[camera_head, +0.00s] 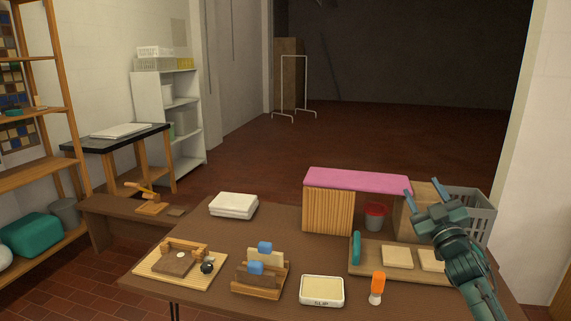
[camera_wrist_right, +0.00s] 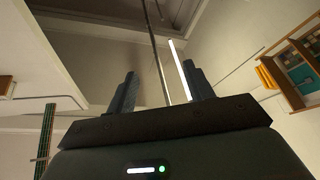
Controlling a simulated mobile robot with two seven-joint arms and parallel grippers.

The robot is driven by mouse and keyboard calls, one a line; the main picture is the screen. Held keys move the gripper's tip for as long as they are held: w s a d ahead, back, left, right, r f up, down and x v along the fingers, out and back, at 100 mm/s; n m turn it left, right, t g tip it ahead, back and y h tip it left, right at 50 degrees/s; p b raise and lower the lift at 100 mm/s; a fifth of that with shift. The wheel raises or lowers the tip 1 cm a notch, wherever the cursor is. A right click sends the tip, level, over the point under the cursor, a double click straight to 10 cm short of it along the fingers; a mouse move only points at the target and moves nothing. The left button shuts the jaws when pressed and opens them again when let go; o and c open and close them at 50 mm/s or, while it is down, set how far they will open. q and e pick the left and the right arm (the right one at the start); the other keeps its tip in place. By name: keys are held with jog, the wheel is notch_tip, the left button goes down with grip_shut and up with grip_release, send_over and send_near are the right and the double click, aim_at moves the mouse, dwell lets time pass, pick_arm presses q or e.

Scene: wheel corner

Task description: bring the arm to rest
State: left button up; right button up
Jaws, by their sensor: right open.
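My right gripper (camera_head: 424,193) is raised over the right side of the brown table (camera_head: 205,290), with its arm coming in from the lower right. Its two fingers are spread apart and nothing is between them. In the right wrist view the two dark fingers (camera_wrist_right: 158,92) stand apart, with only wall and ceiling seen beyond them. My left gripper is in neither view.
An orange-capped bottle (camera_head: 377,288), a cream-filled dish (camera_head: 322,290) and a white stack (camera_head: 233,206) also stand on the table.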

jog(key=d+f+m+g+h, duration=0.35)
jog(key=f+g, duration=0.25)
jog(key=f, duration=0.4)
jog(key=s+a+f+g+y, duration=0.1)
jog(key=s+a+f, duration=0.3)
jog(key=f, duration=0.2)
jog(key=s+a+f+y, duration=0.1)
jog(key=s+a+f, duration=0.35)
jog(key=f, duration=0.25)
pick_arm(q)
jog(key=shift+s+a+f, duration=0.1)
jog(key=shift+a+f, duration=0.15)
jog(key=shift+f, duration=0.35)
pick_arm(e)
jog(key=s+a+f+g+y, duration=0.1)
jog(key=s+a+f, duration=0.3)
jog(key=s, duration=0.6)
jog(key=s+a+f+g+y, duration=0.1)
jog(key=s+a+f+g, duration=0.1)
jog(key=s, duration=0.8)
jog(key=s+a+f+g+y, duration=0.1)
jog(key=s+a+f, duration=0.4)
jog(key=s, duration=0.5)
jog(key=shift+a+f+g, duration=0.35)
jog(key=shift+a+g, duration=0.05)
jog(key=shift+a, duration=0.45)
